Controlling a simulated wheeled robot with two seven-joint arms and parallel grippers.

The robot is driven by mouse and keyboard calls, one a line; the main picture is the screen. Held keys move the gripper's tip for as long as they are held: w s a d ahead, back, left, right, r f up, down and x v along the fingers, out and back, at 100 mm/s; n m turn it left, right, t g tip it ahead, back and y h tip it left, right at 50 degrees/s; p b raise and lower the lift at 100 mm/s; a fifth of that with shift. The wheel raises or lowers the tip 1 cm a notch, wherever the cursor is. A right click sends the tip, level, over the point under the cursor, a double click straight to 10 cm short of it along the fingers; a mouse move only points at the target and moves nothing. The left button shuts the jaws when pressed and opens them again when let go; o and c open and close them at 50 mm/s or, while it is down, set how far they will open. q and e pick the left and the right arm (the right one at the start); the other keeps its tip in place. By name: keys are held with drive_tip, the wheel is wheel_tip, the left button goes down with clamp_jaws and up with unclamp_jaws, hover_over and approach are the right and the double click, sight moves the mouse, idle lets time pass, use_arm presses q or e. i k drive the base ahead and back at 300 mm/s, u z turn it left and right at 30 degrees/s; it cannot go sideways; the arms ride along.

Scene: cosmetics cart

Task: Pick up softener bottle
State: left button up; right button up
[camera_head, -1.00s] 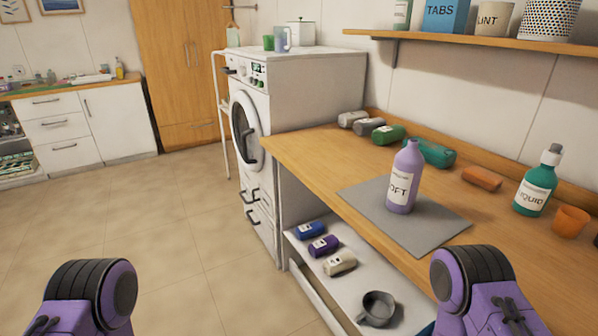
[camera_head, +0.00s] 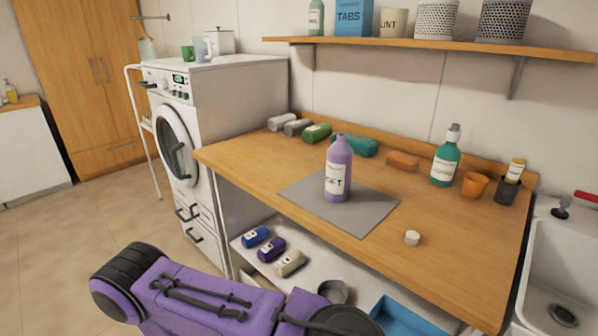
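The softener bottle (camera_head: 338,172) is lilac with a white label reading partly "OFT". It stands upright and uncapped-looking on a grey mat (camera_head: 364,216) on the wooden counter. A small white cap (camera_head: 412,238) lies on the counter to the right of the mat. A purple arm of mine crosses the lower part of the view, below and in front of the counter. Neither gripper's fingers are in view. Nothing touches the bottle.
The counter (camera_head: 470,265) also holds a green liquid bottle (camera_head: 445,160), an orange cup (camera_head: 475,185), a dark cup (camera_head: 508,190) and rolled towels (camera_head: 317,132) along the back. A washing machine (camera_head: 220,110) stands left, a sink (camera_head: 565,270) right. A wall shelf (camera_head: 430,44) hangs above.

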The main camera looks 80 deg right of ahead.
sight(339, 157)
drive_tip(key=i, duration=0.75)
drive_tip(key=z, duration=2.55)
